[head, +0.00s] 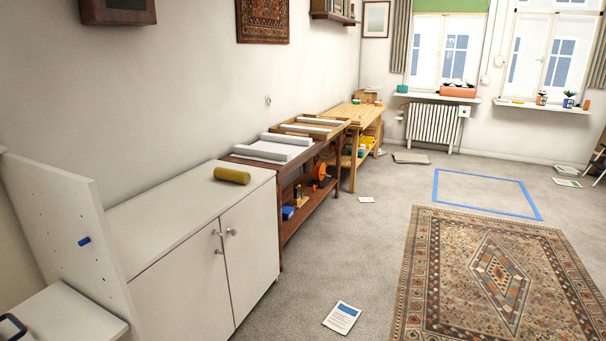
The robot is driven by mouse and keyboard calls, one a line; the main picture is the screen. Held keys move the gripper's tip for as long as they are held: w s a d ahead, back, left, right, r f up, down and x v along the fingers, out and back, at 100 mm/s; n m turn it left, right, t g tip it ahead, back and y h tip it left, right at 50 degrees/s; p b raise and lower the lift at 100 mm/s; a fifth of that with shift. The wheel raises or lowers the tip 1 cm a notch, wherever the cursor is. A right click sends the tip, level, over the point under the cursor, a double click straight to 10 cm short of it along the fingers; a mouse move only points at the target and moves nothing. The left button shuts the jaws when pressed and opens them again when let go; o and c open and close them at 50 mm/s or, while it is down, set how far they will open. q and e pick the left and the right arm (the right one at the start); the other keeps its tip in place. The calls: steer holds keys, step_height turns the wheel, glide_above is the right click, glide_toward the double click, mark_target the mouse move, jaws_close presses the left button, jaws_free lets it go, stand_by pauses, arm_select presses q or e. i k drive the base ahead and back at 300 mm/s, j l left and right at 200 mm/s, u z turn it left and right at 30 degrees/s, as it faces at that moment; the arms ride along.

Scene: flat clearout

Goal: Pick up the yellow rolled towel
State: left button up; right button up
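The yellow rolled towel (232,175) lies on its side on top of a white two-door cabinet (160,215), near the cabinet's far end. It is olive-yellow and nothing covers it. Neither of my grippers shows in the head view, and nothing touches the towel apart from the cabinet top.
A tall white panel (62,220) stands at the cabinet's near end. Beyond the cabinet are a dark wooden table (318,200) with white rolls and a light wooden bench (352,112). A patterned rug (425,290) and a paper sheet (342,318) lie on the floor. Grey carpet before the cabinet is mostly free.

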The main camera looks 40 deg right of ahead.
mark_target(237, 176)
steer(key=z, duration=0.9)
steer(key=i+l+u, duration=0.1)
steer(key=i, duration=0.25)
steer(key=i+l+u, duration=0.1)
steer(key=i, duration=0.25)
